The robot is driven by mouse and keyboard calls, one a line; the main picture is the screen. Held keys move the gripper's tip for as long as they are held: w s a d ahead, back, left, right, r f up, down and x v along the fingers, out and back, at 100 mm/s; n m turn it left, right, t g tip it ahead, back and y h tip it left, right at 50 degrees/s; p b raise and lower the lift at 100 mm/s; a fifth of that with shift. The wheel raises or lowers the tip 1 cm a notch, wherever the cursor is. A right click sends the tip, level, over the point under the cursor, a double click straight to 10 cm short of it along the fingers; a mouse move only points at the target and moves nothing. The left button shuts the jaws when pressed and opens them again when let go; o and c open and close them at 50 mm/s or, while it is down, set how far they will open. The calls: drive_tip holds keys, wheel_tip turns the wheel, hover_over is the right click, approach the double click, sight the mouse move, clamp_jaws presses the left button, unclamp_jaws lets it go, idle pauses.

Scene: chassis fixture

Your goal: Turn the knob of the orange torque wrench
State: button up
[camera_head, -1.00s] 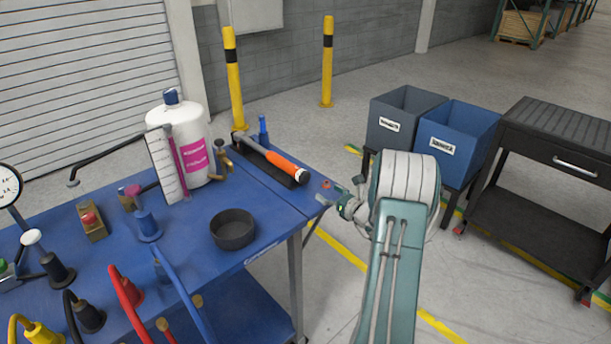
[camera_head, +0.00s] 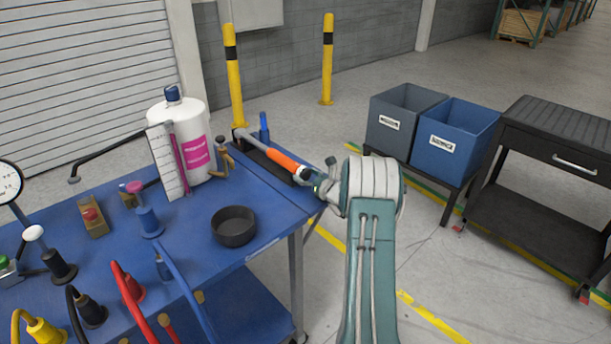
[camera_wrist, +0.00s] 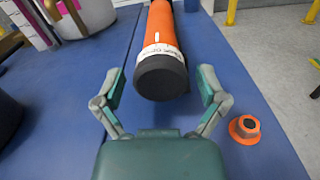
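The torque wrench (camera_head: 286,161) has an orange handle and lies on a black rest at the right end of the blue table. In the wrist view its orange handle (camera_wrist: 159,24) points at me and ends in a black knob (camera_wrist: 161,77) with a white scale ring behind it. My gripper (camera_wrist: 161,92) is open, with one finger on each side just short of the knob, and I see no contact. In the head view my gripper (camera_head: 318,182) is at the handle's near end, and my arm partly hides it.
A small orange part with a dark top (camera_wrist: 244,128) stands on the table right of my gripper. A black round dish (camera_head: 233,227), a white bottle (camera_head: 182,125) and several valves stand to the left. Grey (camera_head: 396,120) and blue (camera_head: 452,140) bins stand beyond the table's right edge.

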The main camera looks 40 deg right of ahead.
drive_tip(key=shift+d, duration=0.1)
drive_tip(key=c, duration=0.7)
drive_tip(key=n, duration=0.5)
drive_tip(key=o, duration=1.1)
drive_tip(key=shift+o, duration=0.2)
